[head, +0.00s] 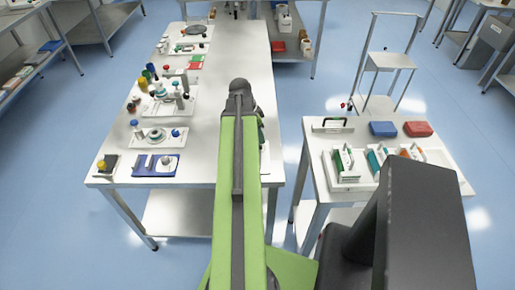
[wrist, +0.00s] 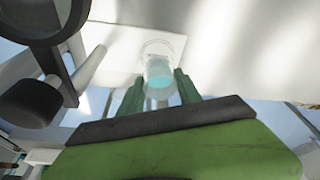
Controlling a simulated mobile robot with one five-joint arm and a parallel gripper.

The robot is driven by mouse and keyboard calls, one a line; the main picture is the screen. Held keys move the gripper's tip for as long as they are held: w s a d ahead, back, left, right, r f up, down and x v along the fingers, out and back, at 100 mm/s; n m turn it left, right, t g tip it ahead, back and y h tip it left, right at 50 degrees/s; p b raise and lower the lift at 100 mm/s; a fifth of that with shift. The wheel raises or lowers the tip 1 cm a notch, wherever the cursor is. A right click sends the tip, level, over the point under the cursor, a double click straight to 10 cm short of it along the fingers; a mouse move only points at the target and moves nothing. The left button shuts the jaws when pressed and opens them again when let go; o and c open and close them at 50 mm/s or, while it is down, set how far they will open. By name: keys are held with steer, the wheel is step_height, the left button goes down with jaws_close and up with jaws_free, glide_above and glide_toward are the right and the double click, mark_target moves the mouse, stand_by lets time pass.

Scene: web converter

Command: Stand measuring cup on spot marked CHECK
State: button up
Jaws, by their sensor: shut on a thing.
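The measuring cup (wrist: 157,68) is a clear cup with a teal tint, in the middle of the wrist view. My gripper (wrist: 160,88) has its two green fingers on either side of the cup and is shut on it. A white plate or mat (wrist: 112,44) shows behind the cup on a pale surface. I cannot tell whether the cup touches it. No CHECK marking is legible in either view. In the head view my own arm covers the gripper and the cup.
In the head view, a long steel table (head: 215,130) holds several items along its left side, including a blue tray (head: 153,171). A smaller table (head: 309,180) at right holds white cases, a blue box (head: 383,129) and a red box (head: 418,129). Blue floor separates them.

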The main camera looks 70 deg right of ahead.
step_height(320, 180, down, 4)
steer(key=b, duration=0.4)
steer(key=shift+r, duration=0.25)
steer(key=shift+f, duration=0.15)
steer(key=o, duration=1.4)
steer(key=shift+c, duration=0.2)
steer(key=p+v, duration=1.2)
steer(key=shift+a, duration=0.1)
